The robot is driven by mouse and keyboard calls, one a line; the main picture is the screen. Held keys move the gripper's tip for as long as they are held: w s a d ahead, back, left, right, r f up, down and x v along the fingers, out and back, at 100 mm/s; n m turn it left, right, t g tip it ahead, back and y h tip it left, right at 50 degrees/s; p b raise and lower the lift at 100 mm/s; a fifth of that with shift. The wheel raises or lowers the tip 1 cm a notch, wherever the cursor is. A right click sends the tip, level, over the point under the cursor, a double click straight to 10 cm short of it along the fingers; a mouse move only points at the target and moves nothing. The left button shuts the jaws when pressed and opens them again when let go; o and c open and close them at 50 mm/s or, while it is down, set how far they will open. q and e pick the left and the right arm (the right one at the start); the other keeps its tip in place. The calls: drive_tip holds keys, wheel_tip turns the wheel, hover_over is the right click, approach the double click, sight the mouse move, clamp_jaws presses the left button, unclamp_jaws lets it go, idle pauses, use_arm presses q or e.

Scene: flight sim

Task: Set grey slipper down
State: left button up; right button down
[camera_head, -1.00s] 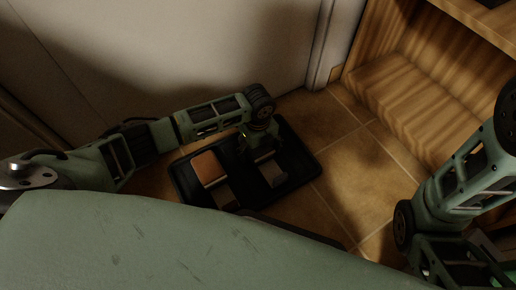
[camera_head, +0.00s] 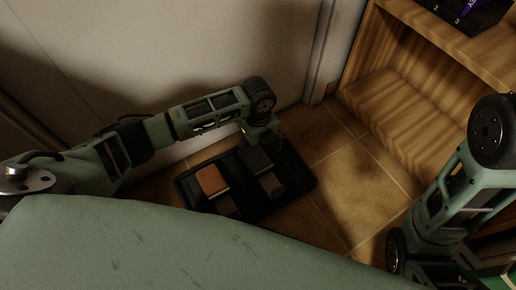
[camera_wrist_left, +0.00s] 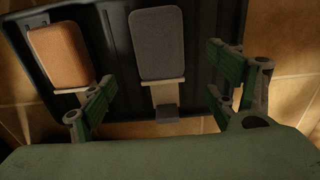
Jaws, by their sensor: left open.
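The grey slipper (camera_head: 257,158) lies in the right part of a black tray (camera_head: 306,183) on the floor, its strap toward me. It also shows in the left wrist view (camera_wrist_left: 158,42), flat in the tray. A brown slipper (camera_head: 211,181) lies to its left in the same tray; it also shows in the left wrist view (camera_wrist_left: 60,52). My left gripper (camera_wrist_left: 160,92) is open and empty, its fingers spread wide on either side of the grey slipper's strap end. In the head view the left gripper (camera_head: 262,134) is above the slipper's far end.
A pale door or wall panel (camera_head: 240,50) stands close behind the tray. A wooden shelf unit (camera_head: 420,100) is at the right, with a dark item (camera_head: 470,12) on top. Tiled floor (camera_head: 350,185) is clear between tray and shelf.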

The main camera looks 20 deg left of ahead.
use_arm(q)
drive_tip(key=shift+r, duration=0.7)
